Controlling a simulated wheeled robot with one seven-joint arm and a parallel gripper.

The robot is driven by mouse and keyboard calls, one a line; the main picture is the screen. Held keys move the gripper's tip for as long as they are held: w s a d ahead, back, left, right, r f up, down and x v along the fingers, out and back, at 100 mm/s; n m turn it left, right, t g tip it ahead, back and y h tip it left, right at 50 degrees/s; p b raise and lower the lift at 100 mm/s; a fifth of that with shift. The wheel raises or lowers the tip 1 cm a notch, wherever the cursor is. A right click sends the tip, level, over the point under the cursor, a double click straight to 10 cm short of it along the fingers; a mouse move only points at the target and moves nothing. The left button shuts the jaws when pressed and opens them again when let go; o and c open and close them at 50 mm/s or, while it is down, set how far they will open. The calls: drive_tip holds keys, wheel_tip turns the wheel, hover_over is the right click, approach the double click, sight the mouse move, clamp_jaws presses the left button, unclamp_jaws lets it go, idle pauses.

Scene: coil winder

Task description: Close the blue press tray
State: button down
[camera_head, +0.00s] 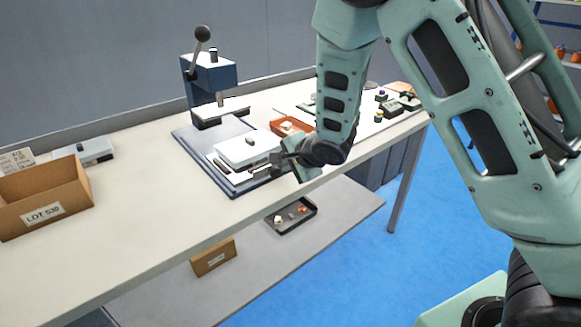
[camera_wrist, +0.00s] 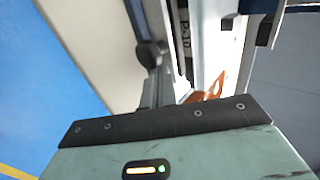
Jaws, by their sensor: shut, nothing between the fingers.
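The blue press (camera_head: 208,82) stands at the back of the bench with a black ball lever on top. Its tray (camera_head: 222,170) sticks out in front of the press over a blue-grey base plate (camera_head: 190,138). A white block (camera_head: 247,150) with a small dark knob sits on the tray. My gripper (camera_head: 281,164) is shut and empty at the tray's front right corner; whether it touches the tray is hard to tell. In the wrist view, a pale labelled edge (camera_wrist: 183,45) lies just beyond my gripper, beside a dark rounded knob (camera_wrist: 150,54).
An orange bin (camera_head: 290,125) stands right of the press, close behind my arm. A cardboard box (camera_head: 45,198) and a grey case (camera_head: 92,150) are at the left. Small parts (camera_head: 385,102) lie at the far right.

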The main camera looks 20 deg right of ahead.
sight(254, 137)
drive_tip(key=w+a+p, duration=0.1)
drive_tip(key=w, duration=0.4)
drive_tip(key=w+a+p, duration=0.2)
drive_tip(key=w, duration=0.3)
drive_tip(key=w+a+p, duration=0.1)
drive_tip(key=w, duration=0.4)
drive_tip(key=shift+a, duration=0.4)
drive_tip(key=shift+w+a+r, duration=0.1)
drive_tip(key=shift+w+r, duration=0.05)
drive_tip(key=shift+w, duration=0.1)
drive_tip(key=shift+r, duration=0.1)
